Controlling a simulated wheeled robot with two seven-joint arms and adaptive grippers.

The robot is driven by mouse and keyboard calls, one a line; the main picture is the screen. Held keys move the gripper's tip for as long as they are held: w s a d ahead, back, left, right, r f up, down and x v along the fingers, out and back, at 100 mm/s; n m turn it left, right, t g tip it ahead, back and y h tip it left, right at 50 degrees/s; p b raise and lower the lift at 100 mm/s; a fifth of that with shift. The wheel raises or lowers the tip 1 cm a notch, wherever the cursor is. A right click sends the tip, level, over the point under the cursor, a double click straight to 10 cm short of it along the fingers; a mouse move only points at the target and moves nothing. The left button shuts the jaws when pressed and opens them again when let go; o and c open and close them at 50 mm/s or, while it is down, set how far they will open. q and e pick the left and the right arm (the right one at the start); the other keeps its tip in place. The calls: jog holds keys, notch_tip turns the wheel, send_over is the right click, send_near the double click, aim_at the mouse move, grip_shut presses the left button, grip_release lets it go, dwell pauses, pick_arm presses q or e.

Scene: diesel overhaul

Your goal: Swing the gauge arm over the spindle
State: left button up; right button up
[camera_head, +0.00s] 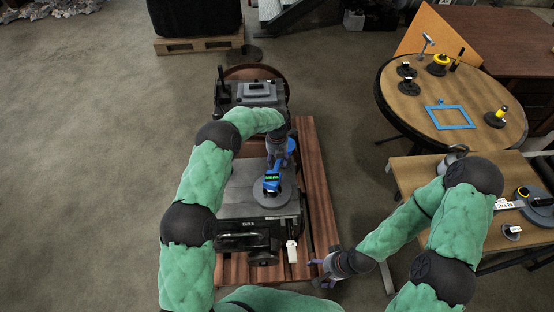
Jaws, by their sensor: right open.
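A blue gauge arm (289,146) with a gauge showing a green display (272,177) is on the grey machine (238,190) in the middle. The gauge is above a round grey disc (273,196), which may be the spindle's top; I cannot tell the exact gap. My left gripper (275,160) reaches down at the blue arm, just behind the gauge. Its fingers are mostly hidden, so I cannot tell whether it grips the arm. My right gripper (318,272) is open and empty, low at the right of the machine, beside a small white-topped part (292,251).
A wooden pallet base (318,190) lies under the machine. A round table (412,107) at the upper right carries a blue frame (449,117) and several small stands. A wooden bench (410,172) is at the right, partly behind my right arm. The floor at the left is clear.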

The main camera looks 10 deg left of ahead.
pick_arm(q)
notch_tip(320, 180, up, 12)
dwell(0.6)
dwell(0.5)
